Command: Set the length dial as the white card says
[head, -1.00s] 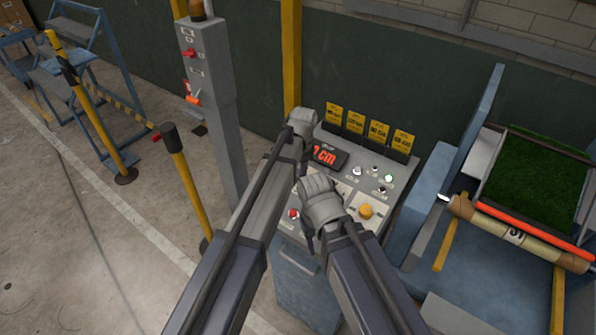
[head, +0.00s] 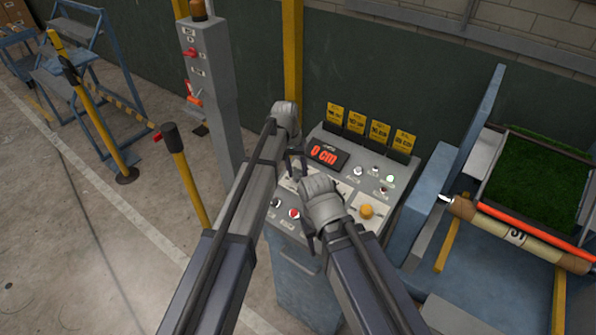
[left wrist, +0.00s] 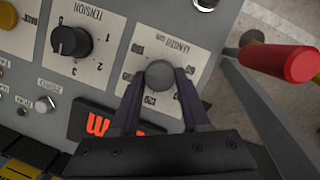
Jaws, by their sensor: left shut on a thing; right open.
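The length dial (left wrist: 160,75) is a round grey knob on a white plate marked LENGTH in the left wrist view. My left gripper (left wrist: 155,98) is shut on it, with dark fingers on both sides; they hide part of the scale. In the head view my left gripper (head: 297,168) reaches down over the panel, and the dial is hidden there. The red display (head: 325,154) reads 0 cm. My right gripper (head: 309,236) is open, low over the panel's front part; its fingers are hard to make out. I cannot make out a white card.
The black tension knob (left wrist: 70,42) is beside the length dial. The control panel (head: 345,200) also carries a yellow button (head: 367,211), a red button (head: 294,213) and several yellow cards (head: 379,131) behind. A turf machine with a roll (head: 515,235) stands right. A yellow post (head: 188,185) stands left.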

